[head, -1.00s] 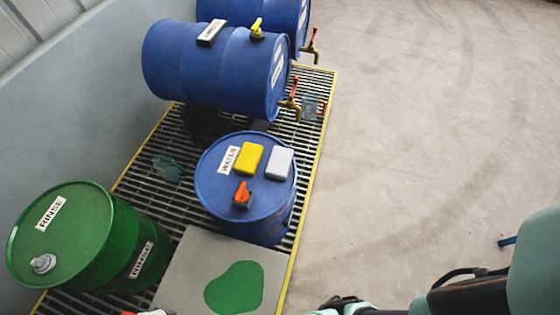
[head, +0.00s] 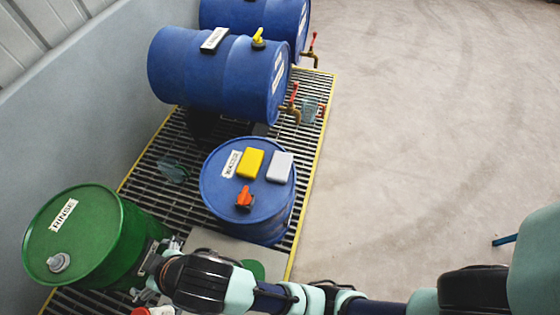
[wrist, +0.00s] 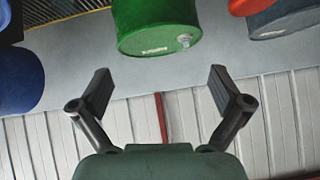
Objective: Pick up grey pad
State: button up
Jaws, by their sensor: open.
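The grey pad (head: 280,167) lies flat on top of the upright blue water drum (head: 219,202), to the right of a yellow pad (head: 250,163). An orange-red tap (head: 244,197) sits on the same drum top in front of the pads. My gripper (head: 155,262) is in front of the green rinse drum, low and left of the blue drum, well apart from the pad. In the wrist view my gripper (wrist: 160,85) is open and empty, its two black fingers wide apart. The grey pad does not show in the wrist view.
The green rinse drum (head: 70,225) stands at left; it also shows in the wrist view (wrist: 150,20). Blue drums lie on their sides behind (head: 205,75), with red-handled taps. A yellow-edged grating (head: 180,130) lies under the drums. The floor at right (head: 430,130) is clear.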

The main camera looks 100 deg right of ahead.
jog(key=s+d+m+g+h+p, duration=0.1)
jog(key=s+d+m+g+p, duration=0.3)
jog(key=d, duration=0.8)
jog(key=m+g+y+p, duration=0.45)
jog(key=m+p, duration=0.35)
jog(key=m, duration=0.4)
send_over(279, 168)
jog(key=shift+g+h, duration=0.25)
jog(key=shift+h, duration=0.1)
jog(key=f, duration=0.6)
jog(key=shift+w, duration=0.4)
jog(key=shift+s+f+m, duration=0.15)
jog(key=shift+f+m, duration=0.05)
jog(key=shift+m, duration=0.1)
jog(key=shift+f+b, duration=0.5)
jog(key=shift+f, duration=0.95)
jog(key=f, duration=0.1)
jog(key=f+b, duration=0.1)
jog(key=f, duration=0.3)
jog(key=shift+s, duration=0.25)
jog(key=c, duration=1)
